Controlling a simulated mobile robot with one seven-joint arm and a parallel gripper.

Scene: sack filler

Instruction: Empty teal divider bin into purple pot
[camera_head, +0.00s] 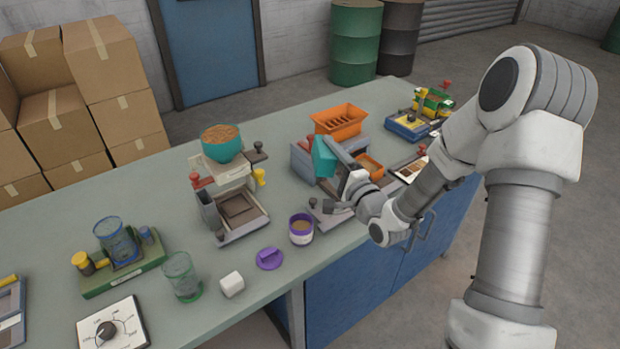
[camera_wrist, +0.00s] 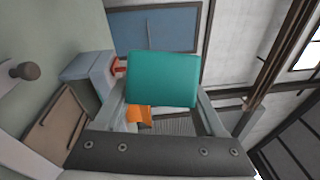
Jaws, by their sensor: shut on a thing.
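The teal divider bin (camera_head: 323,158) is held by my gripper (camera_head: 340,165) above the bench, left of the orange bin. In the wrist view the teal bin (camera_wrist: 162,80) is between the two fingers (camera_wrist: 165,108), showing a plain outer face; its inside and contents are hidden. It looks tilted in the head view. The purple pot (camera_head: 301,238) stands upright and open near the bench's front edge, nearer the camera than the teal bin and a little to its left. Something brown shows inside the pot. My gripper is apart from the pot.
A purple lid (camera_head: 269,258) and a white cube (camera_head: 232,284) lie left of the pot. A filler machine with a teal bowl (camera_head: 222,144) stands to the left. An orange divided bin (camera_head: 338,121) is behind my gripper. A glass (camera_head: 182,277) stands near the front edge.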

